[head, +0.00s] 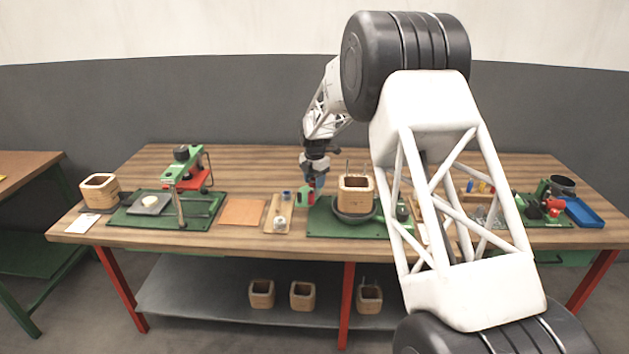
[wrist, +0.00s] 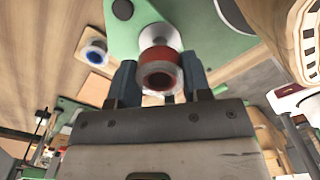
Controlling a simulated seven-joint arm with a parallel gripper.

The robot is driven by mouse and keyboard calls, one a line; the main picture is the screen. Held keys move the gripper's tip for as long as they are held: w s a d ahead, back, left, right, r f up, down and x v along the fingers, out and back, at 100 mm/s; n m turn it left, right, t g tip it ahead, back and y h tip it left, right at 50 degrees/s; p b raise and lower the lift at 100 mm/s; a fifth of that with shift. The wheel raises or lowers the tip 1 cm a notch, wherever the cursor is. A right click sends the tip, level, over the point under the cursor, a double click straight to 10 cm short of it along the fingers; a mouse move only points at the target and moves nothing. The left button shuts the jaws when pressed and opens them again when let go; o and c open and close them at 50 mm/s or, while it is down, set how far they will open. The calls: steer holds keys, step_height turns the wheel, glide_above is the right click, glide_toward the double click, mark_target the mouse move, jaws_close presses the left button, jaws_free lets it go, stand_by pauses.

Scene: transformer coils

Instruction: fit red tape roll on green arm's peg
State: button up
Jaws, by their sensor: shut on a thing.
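The red tape roll (wrist: 160,58) is between the two dark blue fingers of my gripper (wrist: 160,76) in the wrist view, its hole facing the camera. My gripper (head: 318,178) is shut on it. A pale round part (wrist: 158,34) shows right behind the roll, against a green surface (wrist: 196,26). I cannot tell whether this is the peg, or whether the roll is around it or only in front of it. In the head view my gripper is close beside a small upright green part (head: 305,197) at the left end of the green base plate (head: 325,225); the roll is not clear there.
A blue roll (head: 286,195) sits on a wooden board (head: 271,226) to the left; it also shows in the wrist view (wrist: 95,52). A wooden coil form (head: 356,194) stands on a dark round base right of my gripper. An orange mat (head: 242,211) lies further left.

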steer(key=shift+f, duration=1.35)
stand_by(1.3)
steer(key=o, duration=1.4)
steer(key=shift+c, duration=0.2)
steer(key=shift+r, duration=0.15)
steer(key=shift+r, duration=2.35)
